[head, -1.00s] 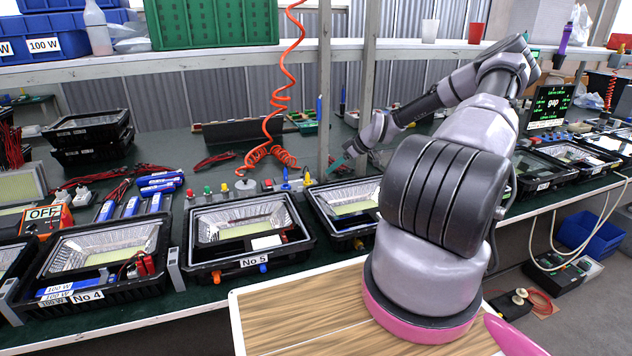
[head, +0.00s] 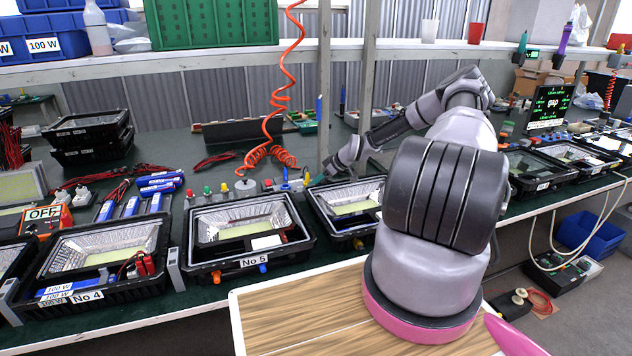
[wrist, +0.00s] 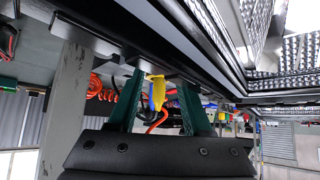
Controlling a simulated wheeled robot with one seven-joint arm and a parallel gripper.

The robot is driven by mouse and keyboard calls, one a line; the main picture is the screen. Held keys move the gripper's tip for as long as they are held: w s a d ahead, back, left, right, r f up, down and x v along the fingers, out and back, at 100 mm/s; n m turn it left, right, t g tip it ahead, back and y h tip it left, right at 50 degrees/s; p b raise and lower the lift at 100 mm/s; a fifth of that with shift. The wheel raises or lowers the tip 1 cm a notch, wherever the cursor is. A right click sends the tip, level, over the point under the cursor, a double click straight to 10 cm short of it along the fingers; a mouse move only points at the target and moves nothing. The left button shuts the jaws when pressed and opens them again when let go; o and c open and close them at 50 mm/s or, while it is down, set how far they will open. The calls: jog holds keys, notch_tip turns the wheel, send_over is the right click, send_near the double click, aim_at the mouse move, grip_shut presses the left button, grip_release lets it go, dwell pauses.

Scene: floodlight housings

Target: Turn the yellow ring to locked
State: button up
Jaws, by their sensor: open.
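A small yellow part (wrist: 155,78), which I take to be the yellow ring, shows between the green fingers of my gripper (wrist: 158,104) in the wrist view. A blue piece adjoins it in that view. My gripper is open, with one finger on each side of the yellow part and a gap visible; I cannot tell whether either finger touches it. In the head view my gripper (head: 314,181) is low over the bench, just behind the housings, beside a small yellow spot. The ring's lock marking is too small to read.
The No 5 housing (head: 250,225) and another housing (head: 345,205) stand close in front of my gripper. An orange coiled hose (head: 272,100) hangs to its left. An upright post (head: 323,80) rises close by. Several coloured knobs line the bench behind No 5.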

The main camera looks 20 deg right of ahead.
jog(key=shift+c, duration=0.3)
grip_shut()
jog(key=shift+s+a, duration=0.1)
jog(key=m+h, duration=0.1)
jog(key=a+m+t, duration=0.1)
jog(key=shift+s+m+h, duration=0.3)
jog(key=shift+m+h, duration=0.1)
jog(key=shift+s+a+m+t+h, duration=0.1)
jog(key=shift+m+t+h, duration=0.35)
jog(key=shift+m, duration=0.35)
